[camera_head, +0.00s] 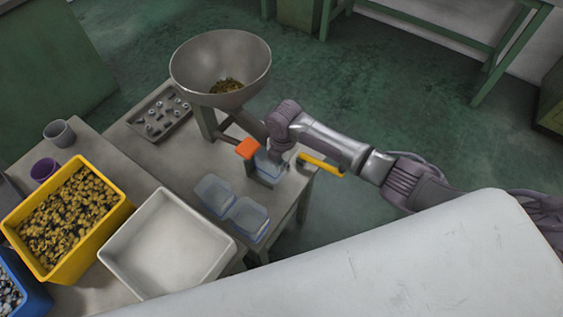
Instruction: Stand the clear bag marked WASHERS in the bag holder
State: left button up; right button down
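My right gripper (272,152) reaches in from the right and points down at the far right part of the table. Its fingers are small and partly hidden by the wrist, so I cannot tell whether they are open or shut. Right below it is a bluish clear item (268,168), beside an orange block (247,148). Two more clear, bluish items, perhaps bags or tubs, stand nearer on the table, one on the left (214,193) and one on the right (248,217). No WASHERS marking is readable, and I cannot single out the bag holder. My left gripper is out of view.
A large grey bowl (221,62) stands behind on a support, beside a tray of small parts (159,115). A yellow bar (321,165) sticks out at the table's right edge. A white empty bin (168,244) and a yellow full bin (112,222) stand at the left.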

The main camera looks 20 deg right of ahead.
jog(key=c, duration=1.3)
grip_release()
notch_tip(320, 180, up, 12)
jog(key=shift+s+d+r, duration=0.1)
jog(key=shift+s, duration=0.05)
